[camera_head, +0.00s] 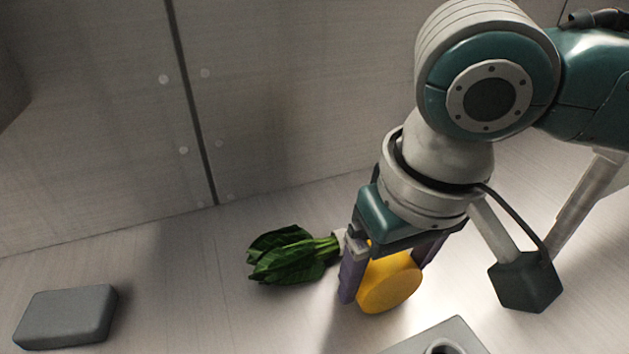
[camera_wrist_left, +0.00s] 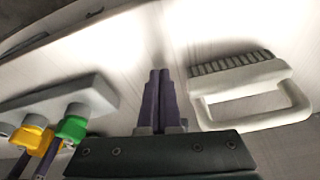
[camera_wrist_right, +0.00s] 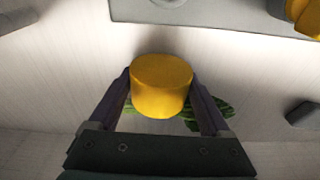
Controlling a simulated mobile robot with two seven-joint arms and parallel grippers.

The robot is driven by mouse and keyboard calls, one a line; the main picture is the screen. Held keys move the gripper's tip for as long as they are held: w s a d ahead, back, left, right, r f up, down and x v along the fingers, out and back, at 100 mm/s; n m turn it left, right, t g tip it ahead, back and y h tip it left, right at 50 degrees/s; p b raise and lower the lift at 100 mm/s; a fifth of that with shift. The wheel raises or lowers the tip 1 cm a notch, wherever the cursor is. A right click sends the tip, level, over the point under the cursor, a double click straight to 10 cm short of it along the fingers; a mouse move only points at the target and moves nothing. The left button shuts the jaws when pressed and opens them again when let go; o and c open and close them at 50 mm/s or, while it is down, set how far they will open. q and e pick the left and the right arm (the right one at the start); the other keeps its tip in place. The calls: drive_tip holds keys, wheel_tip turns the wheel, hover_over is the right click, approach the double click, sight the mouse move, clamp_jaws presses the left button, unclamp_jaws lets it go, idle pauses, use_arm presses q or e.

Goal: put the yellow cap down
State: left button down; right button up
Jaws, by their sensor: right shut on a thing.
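My right gripper (camera_head: 388,274) is shut on the yellow cap (camera_head: 389,284), a short round cylinder. In the right wrist view the yellow cap (camera_wrist_right: 161,85) sits between the two purple fingers (camera_wrist_right: 160,92). I cannot tell whether its underside touches the counter. My left gripper (camera_wrist_left: 158,80) shows only in its own wrist view; its fingers are together with nothing between them.
Leafy greens (camera_head: 292,256) lie left of the yellow cap. A grey block (camera_head: 66,316) lies far left. A grey holder (camera_head: 440,342) is at the front edge. A white brush (camera_wrist_left: 250,92) and a green knob-like piece (camera_wrist_left: 72,128) show in the left wrist view.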

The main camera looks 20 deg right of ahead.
drive_tip(key=o, duration=1.4)
drive_tip(key=shift+f, duration=0.1)
drive_tip(key=shift+c, duration=0.2)
use_arm(q)
drive_tip(key=shift+a, duration=0.1)
